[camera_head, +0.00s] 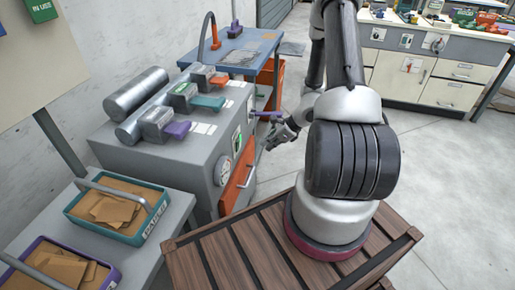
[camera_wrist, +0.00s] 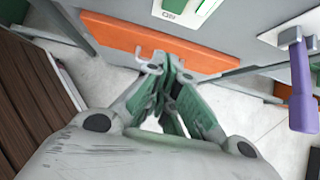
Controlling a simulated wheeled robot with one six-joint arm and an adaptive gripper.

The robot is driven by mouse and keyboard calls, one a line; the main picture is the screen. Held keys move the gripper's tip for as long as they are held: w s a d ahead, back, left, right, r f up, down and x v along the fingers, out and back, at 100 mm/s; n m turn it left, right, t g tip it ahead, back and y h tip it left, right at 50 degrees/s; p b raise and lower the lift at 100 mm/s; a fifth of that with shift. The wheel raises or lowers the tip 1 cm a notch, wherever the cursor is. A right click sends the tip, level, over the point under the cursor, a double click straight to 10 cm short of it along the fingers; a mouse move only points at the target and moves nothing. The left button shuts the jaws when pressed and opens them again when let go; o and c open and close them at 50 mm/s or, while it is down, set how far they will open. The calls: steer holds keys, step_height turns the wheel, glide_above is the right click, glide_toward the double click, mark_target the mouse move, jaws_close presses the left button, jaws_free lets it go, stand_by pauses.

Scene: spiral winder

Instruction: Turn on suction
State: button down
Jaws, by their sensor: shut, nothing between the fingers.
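The grey winder machine (camera_head: 190,165) stands left of my arm, with metal rollers on top. A purple lever (camera_head: 267,113) sticks out from its front near the far end. In the wrist view the lever (camera_wrist: 302,90) hangs at the right edge from a white plate. A white panel with a green part (camera_head: 237,142) is on the same front; it shows at the top of the wrist view (camera_wrist: 183,10). I cannot read which control is for suction. My gripper (camera_head: 268,140) is shut and empty in front of the machine, apart from the lever. Its fingertips (camera_wrist: 174,66) are together.
An orange panel with a handle (camera_head: 239,180) is low on the machine's front. A round dial (camera_head: 222,171) is beside it. Trays of brown pieces (camera_head: 118,208) stand at left. A blue table (camera_head: 240,48) is behind. Floor right of the machine is free.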

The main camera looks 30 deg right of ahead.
steer(key=shift+s+d+r, duration=1)
steer(key=shift+s+r, duration=0.05)
steer(key=shift+r, duration=0.05)
